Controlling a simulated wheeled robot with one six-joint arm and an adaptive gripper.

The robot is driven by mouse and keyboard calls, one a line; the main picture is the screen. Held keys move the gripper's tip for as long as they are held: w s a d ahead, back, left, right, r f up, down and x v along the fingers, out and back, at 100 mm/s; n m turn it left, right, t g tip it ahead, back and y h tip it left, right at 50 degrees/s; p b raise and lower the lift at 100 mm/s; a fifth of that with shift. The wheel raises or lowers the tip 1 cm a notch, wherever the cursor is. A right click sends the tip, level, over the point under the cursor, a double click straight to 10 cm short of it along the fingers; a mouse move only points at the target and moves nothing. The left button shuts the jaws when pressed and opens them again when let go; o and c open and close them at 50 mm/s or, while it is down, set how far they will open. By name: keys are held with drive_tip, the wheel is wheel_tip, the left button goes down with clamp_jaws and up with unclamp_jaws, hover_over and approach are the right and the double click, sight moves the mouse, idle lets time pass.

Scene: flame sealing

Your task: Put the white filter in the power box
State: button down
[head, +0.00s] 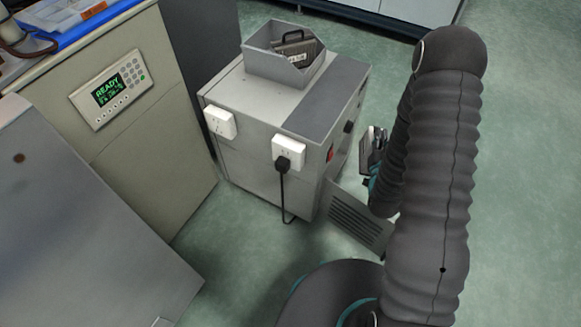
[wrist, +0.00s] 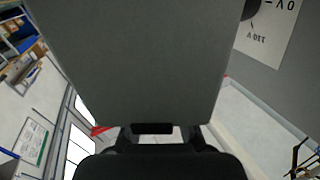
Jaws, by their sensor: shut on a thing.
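The power box (head: 270,150) is a grey cabinet in the middle of the head view. A louvred panel (head: 355,222) hangs open low on its right side. My gripper (head: 375,150) is at the box's right side, partly hidden by my arm. In the wrist view the panel fills the middle, above my gripper (wrist: 152,128), with a dark handle at the fingers. The panel is beside the box wall; whether any of it is inside cannot be told.
An open grey bin (head: 265,68) on the box holds a dark slatted piece with a black handle. Two white sockets (head: 289,152) are on the front, one with a black plug and cable. A cabinet with a READY display (head: 110,88) stands left. The floor at right is clear.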

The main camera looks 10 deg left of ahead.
drive_tip(key=w+f+n+y+b, duration=0.1)
drive_tip(key=f, duration=0.2)
drive_tip(key=w+a+f+n+y+b, duration=0.1)
drive_tip(key=w+f+n+y, duration=0.1)
drive_tip(key=f, duration=0.1)
drive_tip(key=w+f+n+g+y+b, duration=0.1)
drive_tip(key=w+f+y, duration=0.1)
drive_tip(key=f, duration=0.1)
drive_tip(key=shift+a+f, duration=0.2)
drive_tip(key=shift+f, duration=0.05)
drive_tip(key=s+a+f+n+g+y+b, duration=0.2)
drive_tip(key=a+f+n+g+y+b, duration=0.15)
drive_tip(key=f+n+y, duration=0.6)
drive_tip(key=w+a+f+m+g+h, duration=0.1)
drive_tip(key=w+a+f, duration=0.3)
drive_tip(key=w+a, duration=0.8)
drive_tip(key=shift+a+f+m+h, duration=0.4)
drive_tip(key=shift+a+m, duration=0.15)
drive_tip(key=shift+m, duration=0.2)
drive_tip(key=shift+f+b, duration=0.1)
drive_tip(key=shift+b, duration=0.3)
drive_tip(key=c, duration=1.3)
unclamp_jaws()
drive_tip(key=shift+o, duration=0.3)
